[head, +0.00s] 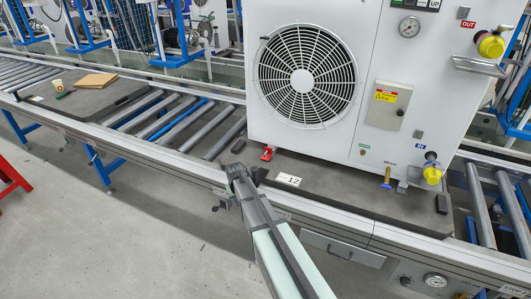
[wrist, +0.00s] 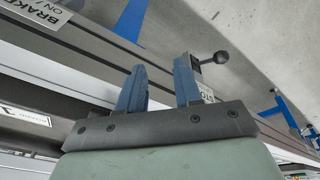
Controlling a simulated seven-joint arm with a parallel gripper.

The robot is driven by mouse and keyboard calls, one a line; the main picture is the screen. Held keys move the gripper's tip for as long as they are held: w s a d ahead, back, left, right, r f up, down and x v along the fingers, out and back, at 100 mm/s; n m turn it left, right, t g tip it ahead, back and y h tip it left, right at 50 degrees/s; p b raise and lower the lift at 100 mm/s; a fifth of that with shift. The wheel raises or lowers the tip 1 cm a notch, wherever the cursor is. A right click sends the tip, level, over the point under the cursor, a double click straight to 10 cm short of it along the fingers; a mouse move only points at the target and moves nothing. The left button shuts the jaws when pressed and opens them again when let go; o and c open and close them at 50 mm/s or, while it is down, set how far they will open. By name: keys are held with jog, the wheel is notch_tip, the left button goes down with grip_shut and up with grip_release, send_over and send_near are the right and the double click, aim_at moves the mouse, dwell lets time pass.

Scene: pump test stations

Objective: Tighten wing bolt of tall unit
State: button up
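The tall unit is a white cabinet (head: 370,50) with a large round fan grille. It stands on a dark board (head: 340,185) on the conveyor. A small red fitting (head: 267,154) sits at its front left foot; it is too small to tell if this is the wing bolt. My gripper (head: 237,172) is over the conveyor's front rail, a little left of and nearer than the red fitting. In the wrist view its two blue fingers (wrist: 160,88) are apart with nothing between them. No wing bolt shows there.
A lever with a black ball knob (wrist: 221,57) is just beyond the fingers in the wrist view. Yellow-capped ports (head: 432,175) stick out at the unit's right. Rollers (head: 175,120) lie left of the board.

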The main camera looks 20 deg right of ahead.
aim_at(266, 152)
jog(key=shift+m+t, duration=0.4)
jog(key=shift+t, duration=0.2)
jog(key=w+r, duration=0.2)
jog(key=w+d+r, duration=0.1)
jog(key=w+r, duration=0.5)
jog(key=shift+d, duration=0.35)
jog(key=w+d+r+m+h, duration=0.2)
jog(key=w+d+r+m, duration=0.55)
jog(key=d+r, duration=0.5)
jog(key=x, duration=1)
jog(key=d+x, duration=0.1)
jog(key=x, duration=0.5)
jog(key=shift+s+a, duration=0.1)
jog(key=shift+s, duration=0.2)
grip_shut()
